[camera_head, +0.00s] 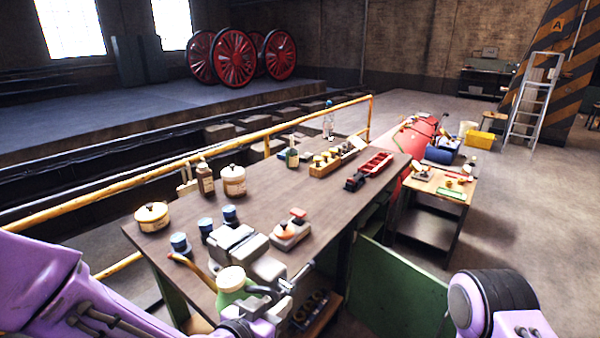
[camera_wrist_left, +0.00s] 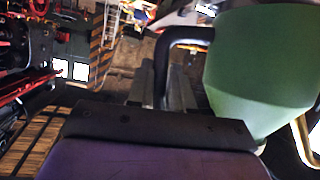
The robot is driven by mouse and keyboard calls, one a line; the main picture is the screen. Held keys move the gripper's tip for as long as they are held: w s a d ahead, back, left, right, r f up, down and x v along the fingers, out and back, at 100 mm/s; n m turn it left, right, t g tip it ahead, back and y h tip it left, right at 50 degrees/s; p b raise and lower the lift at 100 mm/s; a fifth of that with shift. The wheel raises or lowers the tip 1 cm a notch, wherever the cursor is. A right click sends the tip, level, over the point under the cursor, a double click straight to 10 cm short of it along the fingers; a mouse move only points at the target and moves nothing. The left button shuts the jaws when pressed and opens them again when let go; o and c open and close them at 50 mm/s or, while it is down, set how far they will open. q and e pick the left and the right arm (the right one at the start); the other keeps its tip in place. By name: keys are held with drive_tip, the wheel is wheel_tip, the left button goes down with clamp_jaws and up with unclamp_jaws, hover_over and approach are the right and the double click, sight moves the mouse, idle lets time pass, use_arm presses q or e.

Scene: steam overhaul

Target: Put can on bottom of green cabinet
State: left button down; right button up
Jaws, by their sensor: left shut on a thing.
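The can (camera_head: 236,293) is green with a cream top, a curved brass spout and a dark handle. It shows at the lower middle of the head view, in front of the workbench. In the left wrist view the green can (camera_wrist_left: 262,70) fills the upper right. My left gripper (camera_head: 268,318) is shut on its dark handle; the fingers (camera_wrist_left: 160,85) also show in the wrist view. The green cabinet is the workbench's base; its green door (camera_head: 400,295) stands open. A low shelf inside (camera_head: 328,312) holds small dark parts. My right gripper is out of the head view.
A small side table (camera_head: 436,185) stands beyond the door. The floor at right (camera_head: 530,230) is clear.

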use_arm(q)
drive_tip(key=w+a+f+n+t+y+b, duration=0.1)
drive_tip(key=w+a+f+n+y+b, duration=0.2)
drive_tip(key=a, duration=0.5)
drive_tip(key=w+a+f+n+t+y+b, duration=0.1)
drive_tip(key=a+f+n+y+b, duration=0.3)
drive_tip(key=a, duration=0.3)
drive_tip(key=s+f+m, duration=0.1)
drive_tip(key=s+f, duration=0.2)
drive_tip(key=f, duration=0.3)
drive_tip(key=shift+s, duration=0.3)
